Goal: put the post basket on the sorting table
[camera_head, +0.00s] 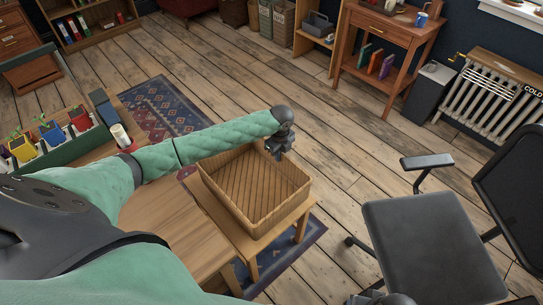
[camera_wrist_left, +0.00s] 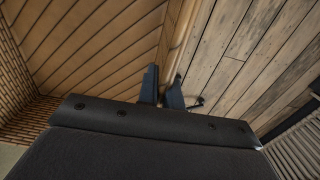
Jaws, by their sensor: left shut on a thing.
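The post basket (camera_head: 234,224) is a woven tan tray with an empty slatted inside. It is over the right end of a low light-wood table (camera_head: 222,243); I cannot tell whether its base touches the top. My left gripper (camera_head: 280,152) is at the basket's far right rim, shut on it. In the left wrist view the fingers (camera_wrist_left: 162,88) straddle the basket's rim, with the basket's inside (camera_wrist_left: 90,45) on the left and floor on the right. A dark part at the bottom edge (camera_head: 385,299) may be my right gripper; its fingers do not show.
A wooden surface at left carries a green box (camera_head: 60,145) of coloured pots and a white candle-like cylinder (camera_head: 121,136). An office chair (camera_head: 425,235) stands close at right. A patterned rug (camera_head: 165,112) lies beneath. Open plank floor (camera_head: 345,150) extends beyond the basket.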

